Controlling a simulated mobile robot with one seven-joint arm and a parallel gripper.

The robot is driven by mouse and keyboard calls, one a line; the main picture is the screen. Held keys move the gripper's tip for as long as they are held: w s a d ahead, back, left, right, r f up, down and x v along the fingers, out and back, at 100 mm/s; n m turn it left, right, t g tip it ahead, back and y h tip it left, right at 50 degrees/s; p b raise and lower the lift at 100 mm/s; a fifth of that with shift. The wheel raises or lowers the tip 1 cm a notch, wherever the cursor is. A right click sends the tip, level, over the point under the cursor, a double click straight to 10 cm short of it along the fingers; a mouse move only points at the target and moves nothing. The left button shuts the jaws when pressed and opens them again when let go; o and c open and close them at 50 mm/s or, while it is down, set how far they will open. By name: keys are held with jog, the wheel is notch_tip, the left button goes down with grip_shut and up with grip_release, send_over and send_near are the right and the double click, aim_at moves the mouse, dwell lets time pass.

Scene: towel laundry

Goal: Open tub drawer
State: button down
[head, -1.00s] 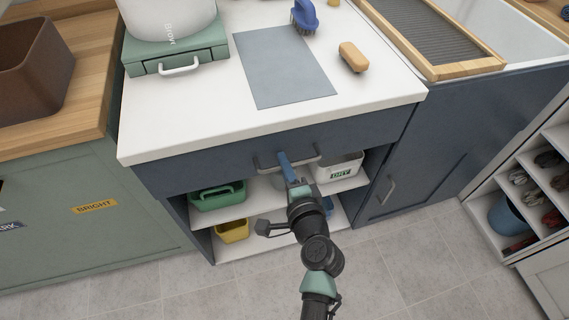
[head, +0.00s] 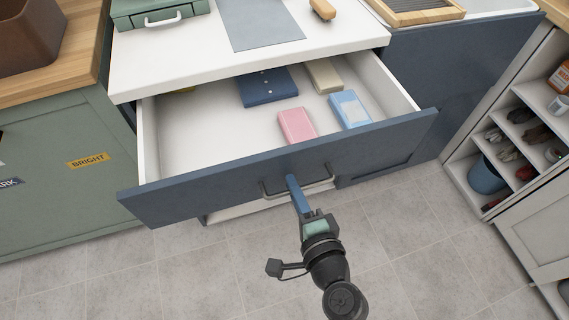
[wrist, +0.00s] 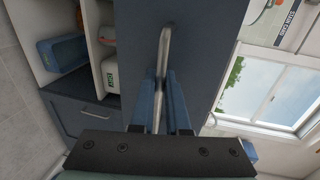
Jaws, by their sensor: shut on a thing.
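The dark blue drawer (head: 230,194) under the white worktop is pulled well out in the head view. Its metal bar handle (head: 272,190) runs across the front. My gripper (head: 293,183) is shut on this handle with its blue fingers. In the wrist view, the handle (wrist: 165,45) passes between the fingers of my gripper (wrist: 160,90), against the dark drawer front (wrist: 195,30). Inside the drawer lie a pink box (head: 297,125), a light blue box (head: 350,110), a dark blue case (head: 267,87) and a beige box (head: 325,76).
The worktop (head: 200,58) above holds a green case (head: 150,12), a grey mat (head: 260,25) and a wooden brush (head: 322,9). Open shelves (head: 510,135) stand at the right. A green cabinet (head: 60,190) stands at the left. The tiled floor (head: 180,280) in front is clear.

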jog(key=f+b+v, duration=0.1)
jog(key=f+v, duration=0.1)
jog(key=v, duration=0.9)
jog(key=shift+s+f, duration=0.15)
jog(key=shift+s, duration=0.3)
jog(key=shift+d, duration=0.15)
jog(key=c, duration=0.9)
grip_release()
jog(key=v, duration=1.3)
jog(key=shift+w+d, duration=0.1)
